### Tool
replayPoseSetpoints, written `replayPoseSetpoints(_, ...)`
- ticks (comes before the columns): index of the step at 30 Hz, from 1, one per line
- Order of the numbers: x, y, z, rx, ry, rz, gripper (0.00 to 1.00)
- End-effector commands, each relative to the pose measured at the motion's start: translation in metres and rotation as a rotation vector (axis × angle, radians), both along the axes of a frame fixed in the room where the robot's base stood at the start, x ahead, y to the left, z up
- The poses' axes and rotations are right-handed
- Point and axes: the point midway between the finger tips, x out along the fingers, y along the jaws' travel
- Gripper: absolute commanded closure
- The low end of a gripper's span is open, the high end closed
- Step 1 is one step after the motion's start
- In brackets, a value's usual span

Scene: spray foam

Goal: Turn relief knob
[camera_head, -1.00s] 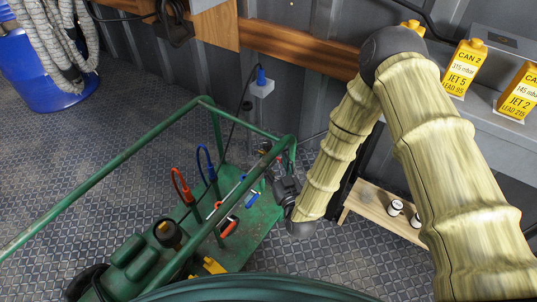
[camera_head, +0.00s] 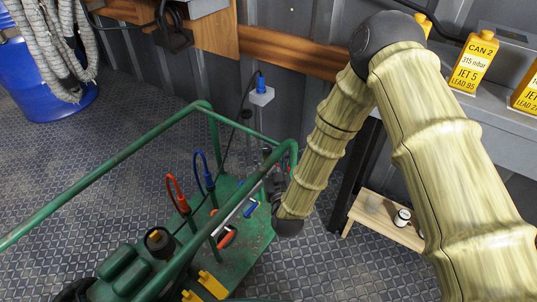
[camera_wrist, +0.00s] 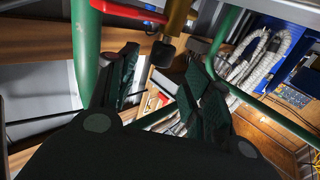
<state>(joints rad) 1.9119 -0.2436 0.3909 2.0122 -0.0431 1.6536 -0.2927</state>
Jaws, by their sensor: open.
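In the wrist view, a dark, blunt knob (camera_wrist: 163,53) sits at the end of a brass-yellow fitting (camera_wrist: 177,18). I cannot tell for certain that it is the relief knob. My gripper (camera_wrist: 162,66) is open, its two dark ridged fingers to the left and right of this knob, with no visible grip on it. In the head view my gripper (camera_head: 273,184) is small and dark at the right end of the green cart (camera_head: 245,238), partly hidden by the cart frame and my arm. The knob cannot be made out there.
The cart's green tube frame (camera_head: 110,172) rises close around my gripper. A low wooden shelf (camera_head: 375,222) is at right, and a blue barrel (camera_head: 45,80) at far left. Patterned floor is open at left.

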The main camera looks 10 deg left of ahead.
Motion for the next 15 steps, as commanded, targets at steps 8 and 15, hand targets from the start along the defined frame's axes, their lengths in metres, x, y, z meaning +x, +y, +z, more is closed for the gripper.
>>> replayPoseSetpoints(8, 0.034, 0.015, -0.001, 0.002, -0.002, 0.000, 0.51)
replayPoseSetpoints(15, 0.043, 0.019, 0.000, 0.001, -0.001, 0.000, 0.51)
